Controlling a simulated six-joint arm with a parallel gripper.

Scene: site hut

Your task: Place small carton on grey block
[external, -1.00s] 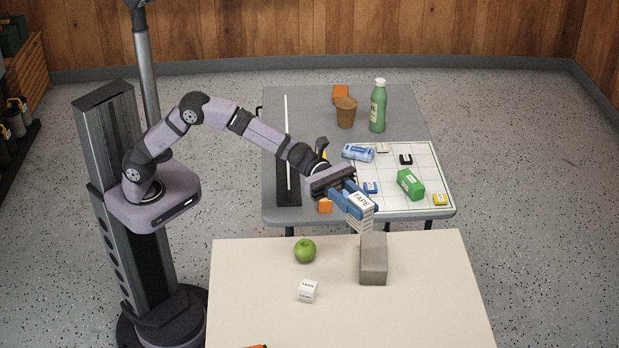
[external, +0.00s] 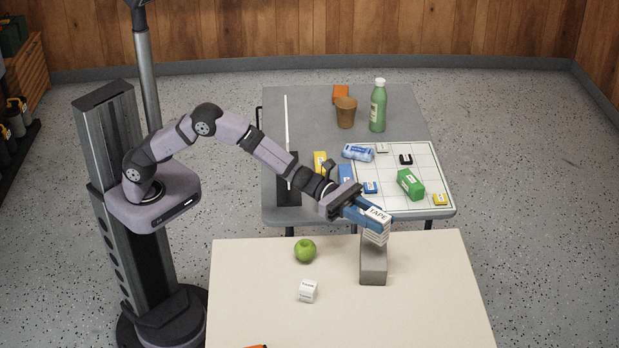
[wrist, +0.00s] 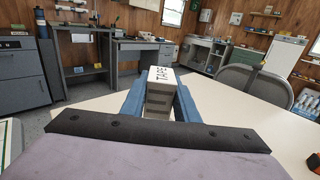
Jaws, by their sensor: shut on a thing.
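The small carton (external: 376,229) is white and grey with "TAPE" on its top. My gripper (external: 371,221) is shut on it, with the blue fingers on either side. The carton is upright and appears over the grey block (external: 373,268), which stands on the cream table. I cannot tell whether the carton's bottom touches the block. In the wrist view the carton (wrist: 160,92) sits between my two blue fingers; the grey block is not distinguishable there.
A green apple (external: 305,250) and a small white cube (external: 308,291) lie left of the block on the cream table (external: 430,300). The grey table (external: 235,225) behind holds a green bottle (external: 378,107), a brown cup (external: 346,112) and a white grid board (external: 405,205) with several small items.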

